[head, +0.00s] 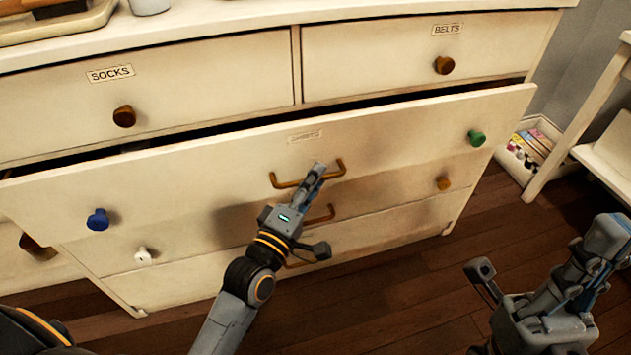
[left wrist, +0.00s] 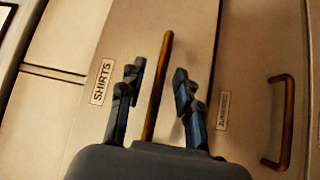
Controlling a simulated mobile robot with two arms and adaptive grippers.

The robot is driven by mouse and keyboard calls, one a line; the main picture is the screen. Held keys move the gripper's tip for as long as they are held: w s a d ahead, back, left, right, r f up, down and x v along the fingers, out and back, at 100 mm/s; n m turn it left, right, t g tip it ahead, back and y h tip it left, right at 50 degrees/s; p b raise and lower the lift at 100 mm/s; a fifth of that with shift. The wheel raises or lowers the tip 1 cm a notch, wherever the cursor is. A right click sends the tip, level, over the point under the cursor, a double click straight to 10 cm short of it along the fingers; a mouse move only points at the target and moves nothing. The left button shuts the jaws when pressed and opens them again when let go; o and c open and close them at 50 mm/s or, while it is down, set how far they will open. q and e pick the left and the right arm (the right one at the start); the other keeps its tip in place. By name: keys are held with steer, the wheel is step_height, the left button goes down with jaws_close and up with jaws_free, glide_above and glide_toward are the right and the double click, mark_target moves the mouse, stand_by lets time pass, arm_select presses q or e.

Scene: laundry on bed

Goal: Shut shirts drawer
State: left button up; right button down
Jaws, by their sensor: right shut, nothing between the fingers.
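The shirts drawer (head: 400,135) is the wide cream drawer under the top row in the head view. It stands pulled out, with a dark gap along its top edge. It has a blue knob (head: 98,219), a green knob (head: 476,138) and a brass bar handle (head: 332,172). My left gripper (head: 317,170) is at this handle. In the left wrist view the handle (left wrist: 158,85) stands between the two fingers, which are apart with gaps on both sides; the SHIRTS label (left wrist: 102,82) is left of it. My right gripper (head: 608,238) is shut and empty at the lower right, away from the dresser.
The SOCKS drawer (head: 200,85) and BELTS drawer (head: 385,55) above look shut. Lower drawers with a white knob (head: 143,256) and more brass handles lie below. A white side table (head: 590,110) stands at right. The wooden floor (head: 430,285) in front is clear.

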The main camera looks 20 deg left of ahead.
mark_target(307, 167)
arm_select(q)
steer(key=shift+w+r, duration=0.1)
steer(key=shift+w, duration=0.2)
jaws_close()
steer(key=w+a, duration=0.1)
steer(key=w+a+p, duration=0.1)
steer(key=w, duration=0.1)
steer(key=shift+w+a, duration=0.15)
steer(key=shift+w, duration=0.1)
steer(key=shift+a, duration=0.1)
